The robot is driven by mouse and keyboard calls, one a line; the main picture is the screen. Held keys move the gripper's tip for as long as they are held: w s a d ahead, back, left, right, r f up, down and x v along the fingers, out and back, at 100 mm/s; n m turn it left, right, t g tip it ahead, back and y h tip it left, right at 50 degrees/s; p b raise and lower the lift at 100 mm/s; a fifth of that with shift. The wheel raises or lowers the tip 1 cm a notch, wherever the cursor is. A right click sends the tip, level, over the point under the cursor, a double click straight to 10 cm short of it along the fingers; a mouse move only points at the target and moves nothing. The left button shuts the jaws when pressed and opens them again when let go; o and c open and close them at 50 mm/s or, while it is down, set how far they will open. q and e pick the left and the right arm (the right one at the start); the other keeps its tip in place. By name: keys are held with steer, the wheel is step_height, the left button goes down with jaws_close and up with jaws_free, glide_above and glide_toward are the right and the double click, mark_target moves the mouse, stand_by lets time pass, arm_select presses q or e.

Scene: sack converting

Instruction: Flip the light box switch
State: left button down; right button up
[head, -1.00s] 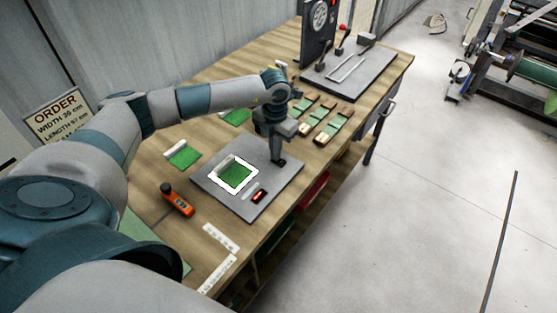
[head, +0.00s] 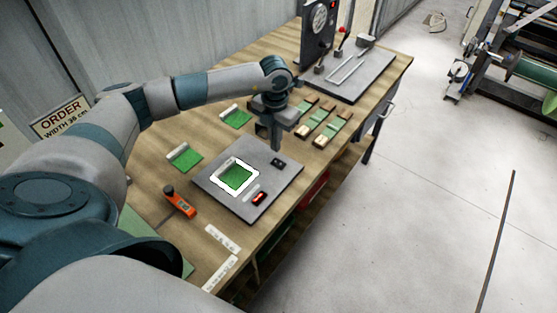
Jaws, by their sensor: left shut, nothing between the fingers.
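The light box (head: 225,204) is a flat grey plate on the bench with a bright white window framing a green swatch (head: 235,177). A red and black rocker (head: 259,198) sits near its front edge beside a pale label. A small black switch-like part (head: 278,162) sits near its right corner. Which of the two is the light box switch I cannot tell for certain. My left gripper (head: 276,147) points down, shut and empty, just above and behind the small black part, apart from it. My right gripper is not in view.
An orange tool (head: 179,201) lies left of the box. Green swatches (head: 184,157) and several wood-ended samples (head: 323,124) lie around it. A grey-based test stand (head: 350,78) is at the far end. White strips (head: 221,239) lie near the front.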

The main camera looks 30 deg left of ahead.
arm_select(q)
steer(key=shift+r, duration=0.75)
